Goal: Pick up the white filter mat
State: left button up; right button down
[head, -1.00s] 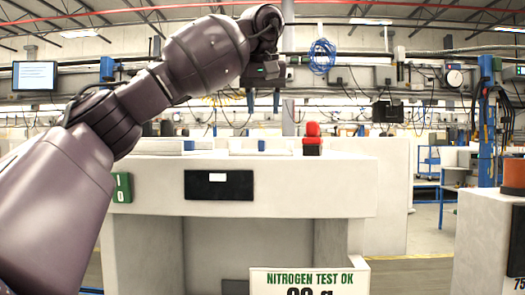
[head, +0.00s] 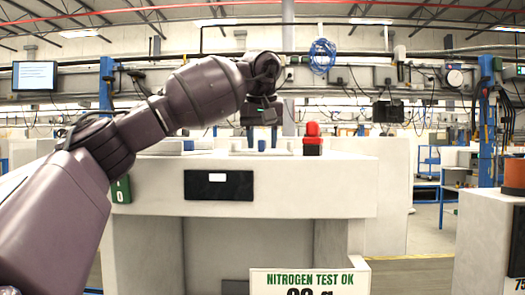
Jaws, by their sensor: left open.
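A low white piece (head: 282,151), which looks like the white filter mat, lies on top of the pale bench (head: 330,185); it is small and seen almost edge-on. My left gripper (head: 261,141) points down from above with its two blue fingers apart. The fingertips are right over or at the white piece; I cannot tell whether they touch it. The gripper holds nothing that I can see. My right gripper is out of view.
A red-topped black device (head: 312,140) stands close to the right of the gripper. Another low white piece with a blue part (head: 188,145) lies to the left. A sign (head: 310,281) stands in front, and an orange cylinder (head: 513,175) is at the far right.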

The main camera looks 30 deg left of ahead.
pick_arm(q)
grip_shut()
